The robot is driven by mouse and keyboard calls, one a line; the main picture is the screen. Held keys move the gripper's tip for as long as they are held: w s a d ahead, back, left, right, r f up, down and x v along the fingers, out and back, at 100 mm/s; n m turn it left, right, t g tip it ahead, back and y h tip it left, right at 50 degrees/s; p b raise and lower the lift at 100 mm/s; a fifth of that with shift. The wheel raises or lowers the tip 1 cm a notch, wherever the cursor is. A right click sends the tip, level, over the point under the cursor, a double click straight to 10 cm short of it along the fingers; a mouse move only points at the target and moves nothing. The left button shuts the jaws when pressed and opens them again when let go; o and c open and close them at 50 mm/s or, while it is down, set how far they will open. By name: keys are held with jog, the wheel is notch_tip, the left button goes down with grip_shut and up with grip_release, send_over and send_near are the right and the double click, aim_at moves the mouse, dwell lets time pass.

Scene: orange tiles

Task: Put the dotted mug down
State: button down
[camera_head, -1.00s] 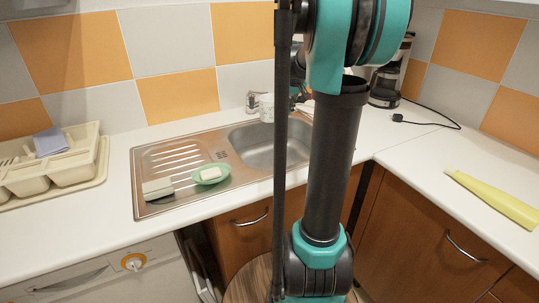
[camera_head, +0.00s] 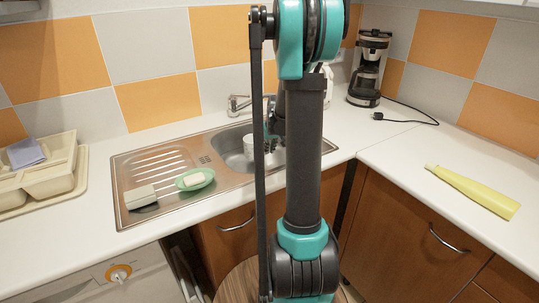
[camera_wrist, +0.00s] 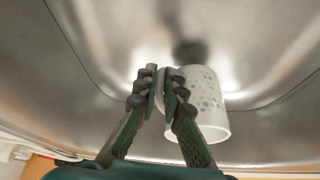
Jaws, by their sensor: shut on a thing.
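The dotted mug (camera_wrist: 208,98) is white with grey-green dots. In the wrist view it is just right of the fingertips, over the metal sink basin. In the head view the mug (camera_head: 250,145) shows as a small white shape in the sink basin (camera_head: 233,157), partly hidden by my arm. A dark shadow lies close to the mug on the metal. I cannot tell whether the mug touches the basin floor.
The tap (camera_head: 238,105) stands behind the basin. A cutlery tray (camera_head: 60,181) is at far left, a coffee maker (camera_head: 368,70) at back right, a yellow bottle (camera_head: 475,191) on the clear right counter.

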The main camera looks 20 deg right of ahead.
jog(key=shift+f, duration=1.4)
jog(key=c, duration=1.6)
grip_release()
jog(key=shift+c, duration=0.2)
jog(key=v, duration=1.2)
